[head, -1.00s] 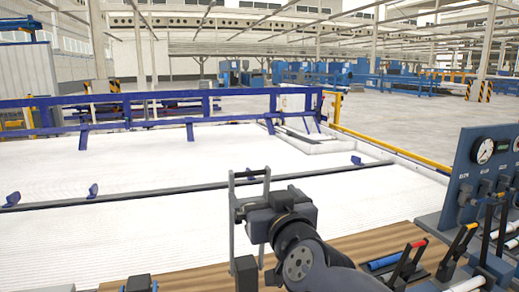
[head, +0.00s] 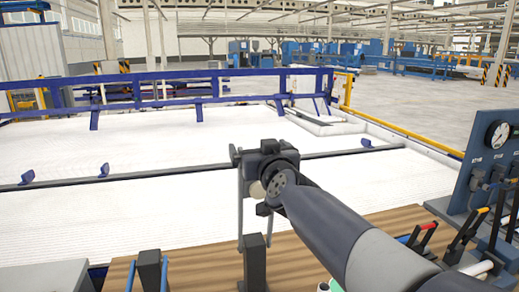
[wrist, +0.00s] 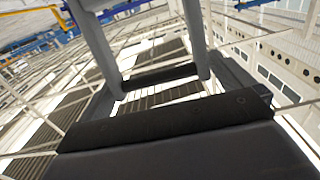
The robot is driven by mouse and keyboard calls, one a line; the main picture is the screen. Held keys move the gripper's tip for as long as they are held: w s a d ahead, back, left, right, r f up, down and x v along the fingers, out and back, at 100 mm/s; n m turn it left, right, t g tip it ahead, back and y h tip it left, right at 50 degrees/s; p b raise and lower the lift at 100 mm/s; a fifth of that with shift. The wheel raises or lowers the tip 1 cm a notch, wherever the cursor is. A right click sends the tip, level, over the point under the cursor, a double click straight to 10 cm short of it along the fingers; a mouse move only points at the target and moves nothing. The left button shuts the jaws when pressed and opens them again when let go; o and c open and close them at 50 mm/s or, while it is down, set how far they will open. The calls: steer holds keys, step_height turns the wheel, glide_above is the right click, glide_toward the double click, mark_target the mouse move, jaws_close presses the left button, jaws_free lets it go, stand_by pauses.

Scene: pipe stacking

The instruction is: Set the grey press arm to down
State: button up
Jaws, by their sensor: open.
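The grey press arm (head: 241,215) stands upright at the bench's far edge in the head view, with two grey bars. In the wrist view its bars (wrist: 97,45) meet a dark crossbar (wrist: 160,77). My gripper (head: 248,160) is open beside the arm's upper end and partly hides it in the head view. In the wrist view my gripper (wrist: 172,82) has its dark jaws on either side of the crossbar. I cannot tell whether they touch it.
A dark post (head: 254,264) stands in front of the press arm. Another dark post (head: 149,270) with blue bars is to the left. A blue gauge panel (head: 483,150) and red- and yellow-tipped levers (head: 424,238) are at the right. The wooden bench top (head: 205,268) is partly clear.

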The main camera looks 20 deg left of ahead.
steer(key=shift+w, duration=0.1)
steer(key=shift+c, duration=0.2)
steer(key=c, duration=1.1)
steer(key=shift+f, duration=0.1)
